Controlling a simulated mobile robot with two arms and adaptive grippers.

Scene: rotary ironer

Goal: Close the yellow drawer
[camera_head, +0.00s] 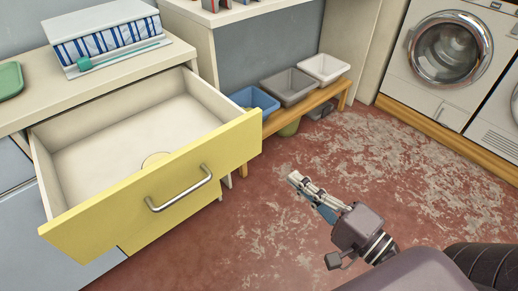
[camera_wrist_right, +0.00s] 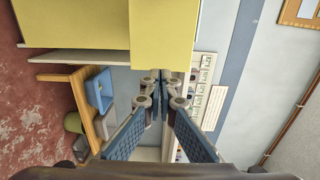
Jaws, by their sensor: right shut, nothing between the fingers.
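The yellow drawer (camera_head: 160,190) is pulled far out of the counter at the left of the head view. It has a pale interior and a silver bar handle (camera_head: 180,188) on its front. A small round pale-yellow thing lies inside, near the front. My right gripper (camera_head: 296,179) is shut and empty, to the right of the drawer front and apart from it, above the floor. In the right wrist view, turned sideways, its fingers (camera_wrist_right: 161,82) meet below yellow panels (camera_wrist_right: 160,35); the handle does not show there. My left gripper is in neither view.
A striped box (camera_head: 105,32) and a green tray (camera_head: 10,80) sit on the counter. Blue (camera_head: 254,99), grey (camera_head: 289,86) and white (camera_head: 324,68) bins stand on a low wooden bench. Washers (camera_head: 448,55) line the back right. The reddish floor between is open.

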